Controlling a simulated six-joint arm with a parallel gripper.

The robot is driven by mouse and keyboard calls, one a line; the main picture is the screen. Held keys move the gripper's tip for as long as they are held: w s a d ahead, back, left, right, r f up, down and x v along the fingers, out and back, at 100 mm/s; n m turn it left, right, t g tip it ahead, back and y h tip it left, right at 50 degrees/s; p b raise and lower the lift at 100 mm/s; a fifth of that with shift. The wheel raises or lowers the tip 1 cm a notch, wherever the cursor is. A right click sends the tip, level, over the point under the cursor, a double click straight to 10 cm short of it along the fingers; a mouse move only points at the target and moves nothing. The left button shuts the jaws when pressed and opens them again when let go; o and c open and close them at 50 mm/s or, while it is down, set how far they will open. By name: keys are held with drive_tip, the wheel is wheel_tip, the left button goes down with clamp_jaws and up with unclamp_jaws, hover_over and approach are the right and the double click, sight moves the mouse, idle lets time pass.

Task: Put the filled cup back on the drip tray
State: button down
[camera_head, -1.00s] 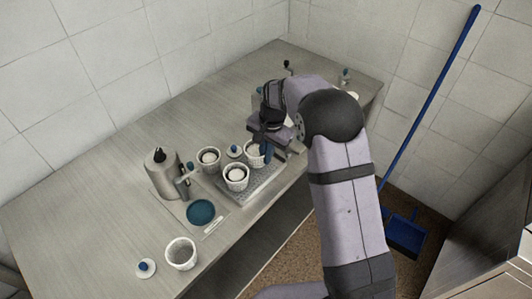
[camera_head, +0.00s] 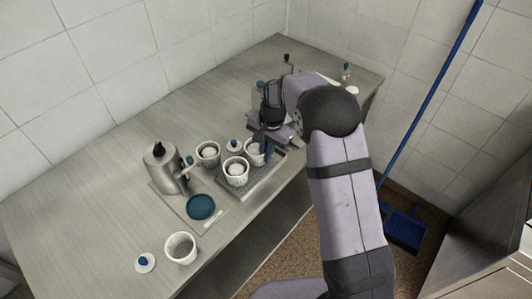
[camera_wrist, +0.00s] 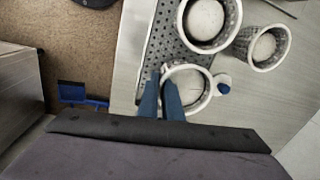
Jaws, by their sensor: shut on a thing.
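My gripper (camera_head: 266,146) has its blue fingers (camera_wrist: 162,98) shut on the rim wall of a white perforated cup (camera_head: 254,155). In the wrist view this cup (camera_wrist: 198,76) shows pale, rounded contents. The cup is at the far part of the grey perforated drip tray (camera_head: 262,182); the tray also shows in the wrist view (camera_wrist: 167,38). I cannot tell whether its base touches the tray. A second filled cup (camera_head: 235,174) stands on the tray's near part, close to the held one. My fingers hide part of the held cup.
Another filled cup (camera_head: 208,152) and a blue-knobbed lid (camera_head: 233,145) stand just behind the tray. A steel kettle (camera_head: 160,168) and a round blue disc (camera_head: 201,207) are to the left. An empty-looking cup (camera_head: 181,248) and another lid (camera_head: 145,263) are at the front left.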

drive_tip(key=shift+f+b, duration=0.35)
drive_tip(key=shift+f, duration=0.25)
idle(0.9)
drive_tip(key=c, duration=1.9)
unclamp_jaws()
drive_tip(key=shift+o, duration=0.2)
drive_tip(key=shift+r, duration=0.1)
drive_tip(key=shift+r+p, duration=3.2)
drive_tip(key=shift+r, duration=0.75)
